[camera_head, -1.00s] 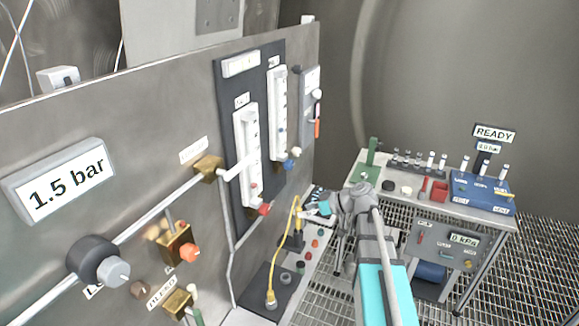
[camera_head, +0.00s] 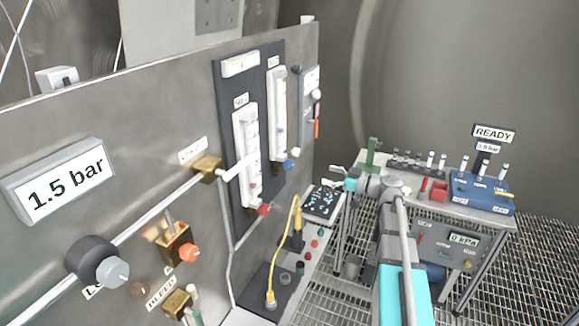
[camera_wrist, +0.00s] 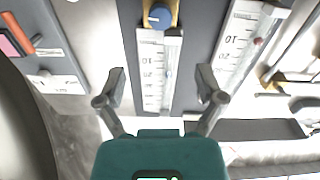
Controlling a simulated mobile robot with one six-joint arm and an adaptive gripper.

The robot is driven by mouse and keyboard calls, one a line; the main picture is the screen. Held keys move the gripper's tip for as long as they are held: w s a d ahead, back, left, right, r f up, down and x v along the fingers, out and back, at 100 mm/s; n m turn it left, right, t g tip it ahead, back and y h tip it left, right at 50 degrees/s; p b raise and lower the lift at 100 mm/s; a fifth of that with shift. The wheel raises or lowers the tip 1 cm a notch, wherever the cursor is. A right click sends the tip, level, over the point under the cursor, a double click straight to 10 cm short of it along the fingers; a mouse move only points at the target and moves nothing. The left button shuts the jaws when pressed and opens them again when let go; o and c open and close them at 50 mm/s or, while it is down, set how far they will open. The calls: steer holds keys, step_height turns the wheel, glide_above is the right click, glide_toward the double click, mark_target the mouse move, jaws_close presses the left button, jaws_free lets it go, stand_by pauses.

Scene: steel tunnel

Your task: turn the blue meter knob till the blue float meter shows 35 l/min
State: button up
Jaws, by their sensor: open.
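The blue meter knob (camera_head: 288,165) sits at the foot of the blue float meter (camera_head: 279,115), the right of two white tubes on a dark panel. In the wrist view the knob (camera_wrist: 158,16) is at the top, with the meter (camera_wrist: 153,95) below it. A small blue float shows in its tube, near the mark that looks like 20; the exact reading is too small to tell. My gripper (camera_head: 339,171) is right of the knob, apart from it. In the wrist view my gripper (camera_wrist: 161,84) has its fingers spread and empty, with the meter behind the gap.
The red-knobbed meter (camera_head: 247,155) stands left of the blue one, its red knob (camera_head: 264,210) below. A grey unit (camera_head: 310,80) is mounted to the right. A yellow cable (camera_head: 296,225) hangs below. A bench (camera_head: 400,190) with tools stands behind my arm.

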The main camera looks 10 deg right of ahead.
mark_target(292, 165)
steer(key=shift+w+a, duration=0.1)
steer(key=x, duration=1.3)
steer(key=shift+w+a, duration=0.15)
steer(key=shift+a, duration=0.05)
steer(key=c, duration=1.1)
steer(key=shift+c, duration=0.2)
